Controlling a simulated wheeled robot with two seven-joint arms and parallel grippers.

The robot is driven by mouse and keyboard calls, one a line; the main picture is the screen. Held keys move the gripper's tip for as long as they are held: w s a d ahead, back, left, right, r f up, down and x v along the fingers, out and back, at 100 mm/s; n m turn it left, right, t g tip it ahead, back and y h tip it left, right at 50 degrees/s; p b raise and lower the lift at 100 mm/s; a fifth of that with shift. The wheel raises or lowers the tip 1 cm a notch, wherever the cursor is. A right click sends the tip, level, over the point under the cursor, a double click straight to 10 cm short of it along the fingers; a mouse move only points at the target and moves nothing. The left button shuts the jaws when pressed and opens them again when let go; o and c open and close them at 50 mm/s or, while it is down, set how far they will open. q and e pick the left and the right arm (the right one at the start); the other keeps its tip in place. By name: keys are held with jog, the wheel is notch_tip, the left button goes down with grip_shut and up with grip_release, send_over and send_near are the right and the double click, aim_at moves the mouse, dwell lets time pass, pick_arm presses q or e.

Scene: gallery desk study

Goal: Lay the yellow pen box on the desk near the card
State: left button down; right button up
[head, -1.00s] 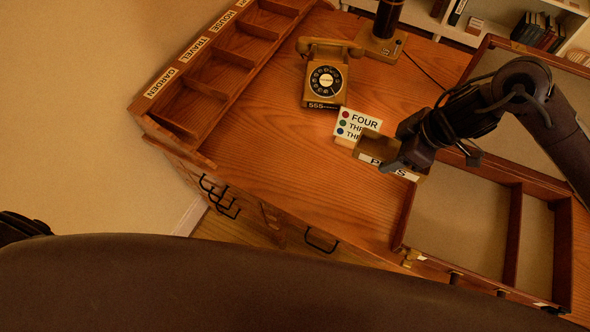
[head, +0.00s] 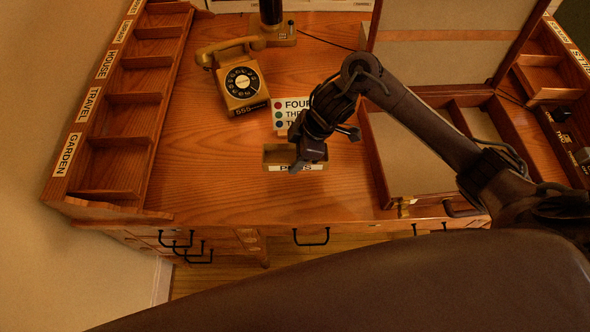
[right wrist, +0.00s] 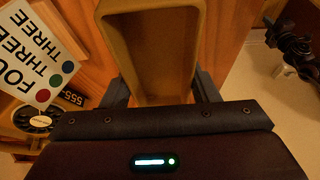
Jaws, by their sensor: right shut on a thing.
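The yellow pen box (head: 273,155) is a small open-topped tray with a white label on its front. My right gripper (head: 305,160) is shut on it; the arm covers its right part. In the right wrist view the box (right wrist: 150,50) sits between the two fingers (right wrist: 160,90). I cannot tell if its base touches the desk (head: 220,170). The white card (head: 284,115) with coloured dots and words lies just behind the box, partly hidden by my arm. It also shows in the right wrist view (right wrist: 35,60). A dark jointed part at that view's right edge looks like my left gripper (right wrist: 297,48).
A yellow dial telephone (head: 241,82) stands behind and left of the card. A labelled compartment rack (head: 118,100) runs along the left side. A framed, hinged case (head: 400,150) is at the right. Bare desk lies left and in front of the box.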

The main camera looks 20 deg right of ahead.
notch_tip(320, 180, down, 2)
jog(key=shift+f, duration=0.45)
notch_tip(320, 180, down, 3)
jog(key=shift+f+b, duration=0.15)
jog(key=shift+b, duration=0.3)
jog(key=shift+f, duration=0.15)
pick_arm(q)
jog(key=shift+a+f, duration=0.2)
jog(key=shift+f, duration=0.5)
pick_arm(e)
jog(key=shift+f, duration=0.15)
jog(key=o, duration=1.1)
pick_arm(q)
jog(key=shift+d, duration=0.1)
